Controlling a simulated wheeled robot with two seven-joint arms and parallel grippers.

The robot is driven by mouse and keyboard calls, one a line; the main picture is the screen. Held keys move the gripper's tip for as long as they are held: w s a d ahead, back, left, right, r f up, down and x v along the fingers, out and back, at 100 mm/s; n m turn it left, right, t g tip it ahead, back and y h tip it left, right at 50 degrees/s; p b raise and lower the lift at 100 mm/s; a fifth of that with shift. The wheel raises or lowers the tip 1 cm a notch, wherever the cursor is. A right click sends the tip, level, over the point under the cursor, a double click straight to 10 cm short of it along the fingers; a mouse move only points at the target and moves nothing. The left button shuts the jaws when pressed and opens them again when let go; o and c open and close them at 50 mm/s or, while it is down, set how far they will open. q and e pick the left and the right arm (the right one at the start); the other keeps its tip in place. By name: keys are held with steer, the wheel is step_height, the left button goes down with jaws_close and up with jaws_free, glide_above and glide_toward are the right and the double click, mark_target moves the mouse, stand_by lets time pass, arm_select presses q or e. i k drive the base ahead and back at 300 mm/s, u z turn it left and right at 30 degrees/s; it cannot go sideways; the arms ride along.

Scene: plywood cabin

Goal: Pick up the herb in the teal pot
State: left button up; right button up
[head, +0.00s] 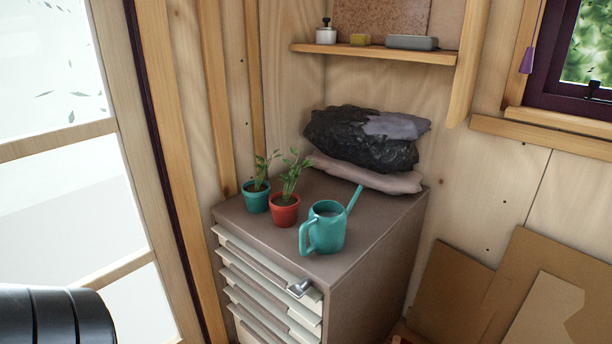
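The herb in the teal pot (256,200) stands upright at the back left of the top of a brown drawer cabinet (368,238). Its green leaves (262,168) rise above the rim. A red pot (285,212) with a similar herb stands close to its right and a little nearer. Neither of my grippers shows in the head view. A dark, rounded part of mine is at the lower left corner, far from the pots.
A teal watering can (326,230) stands right of the red pot, spout pointing up right. Dark and pinkish bundles (362,138) lie at the cabinet's back. A shelf (375,52) hangs above. A metal object (299,288) sits at the front edge. Cardboard sheets (520,270) lean at right.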

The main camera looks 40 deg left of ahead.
mark_target(255, 193)
steer(key=i, duration=0.6)
steer(key=u, duration=3.25)
steer(key=i, duration=0.1)
steer(key=z, duration=0.35)
